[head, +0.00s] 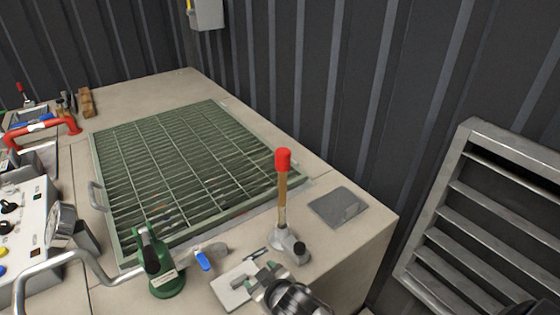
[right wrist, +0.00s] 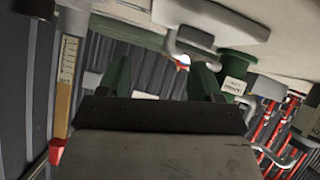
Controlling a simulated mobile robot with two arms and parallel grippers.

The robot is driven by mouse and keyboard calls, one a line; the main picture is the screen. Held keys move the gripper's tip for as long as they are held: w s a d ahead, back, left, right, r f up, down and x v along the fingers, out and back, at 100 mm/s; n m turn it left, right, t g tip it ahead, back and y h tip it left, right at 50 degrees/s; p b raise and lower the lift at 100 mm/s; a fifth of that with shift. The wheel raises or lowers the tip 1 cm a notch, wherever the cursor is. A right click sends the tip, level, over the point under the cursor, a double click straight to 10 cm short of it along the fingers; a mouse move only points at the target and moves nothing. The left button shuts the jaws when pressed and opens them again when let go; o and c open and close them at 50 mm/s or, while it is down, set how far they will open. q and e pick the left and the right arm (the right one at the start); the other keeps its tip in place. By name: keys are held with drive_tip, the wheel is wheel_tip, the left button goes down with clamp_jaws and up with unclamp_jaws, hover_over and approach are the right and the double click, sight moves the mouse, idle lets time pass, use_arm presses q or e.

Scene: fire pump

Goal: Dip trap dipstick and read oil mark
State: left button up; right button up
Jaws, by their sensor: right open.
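The dipstick (head: 282,195) stands upright in a grey fitting (head: 282,238) near the right corner of the beige deck. It has a red cap (head: 283,160) and a tan shaft; its lower end is hidden in the fitting. In the right wrist view, which is upside down, the tan dipstick (right wrist: 67,75) with dark scale marks shows at the left, its red cap lowest. No oil mark can be made out. My right gripper (head: 264,274) is open at the bottom of the head view, in front of the fitting. Nothing shows between its green fingers (right wrist: 160,82). My left gripper is out of view.
A green-based lever device (head: 162,272) and a blue-handled valve (head: 203,260) stand left of my gripper. A green grate (head: 190,165) covers the deck behind. A grey plate (head: 338,207) lies right of the dipstick, near the wall.

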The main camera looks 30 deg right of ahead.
drive_tip(key=w+a+r+n+t+y, duration=0.3)
drive_tip(key=w+a+r+y, duration=0.15)
drive_tip(key=r, duration=0.25)
drive_tip(key=w+a+r+n+t+y, duration=0.25)
drive_tip(key=w+a+r, duration=0.2)
drive_tip(key=r, duration=0.35)
drive_tip(key=w+a+r+n+g+y, duration=0.1)
drive_tip(key=a+r+n+g+y, duration=0.2)
drive_tip(key=a+r+n+y, duration=0.35)
wheel_tip(320, 180, up, 11)
drive_tip(key=n+g+h, duration=1.3)
drive_tip(key=g+h, duration=0.1)
drive_tip(key=h, duration=0.1)
hover_over(283, 162)
drive_tip(key=w, duration=0.2)
drive_tip(key=shift+s+d+f+y, duration=0.2)
drive_tip(key=shift+d+y, duration=0.05)
drive_tip(key=shift+d, duration=0.2)
wheel_tip(283, 162, down, 11)
drive_tip(key=p, duration=0.3)
drive_tip(key=shift+r, duration=0.15)
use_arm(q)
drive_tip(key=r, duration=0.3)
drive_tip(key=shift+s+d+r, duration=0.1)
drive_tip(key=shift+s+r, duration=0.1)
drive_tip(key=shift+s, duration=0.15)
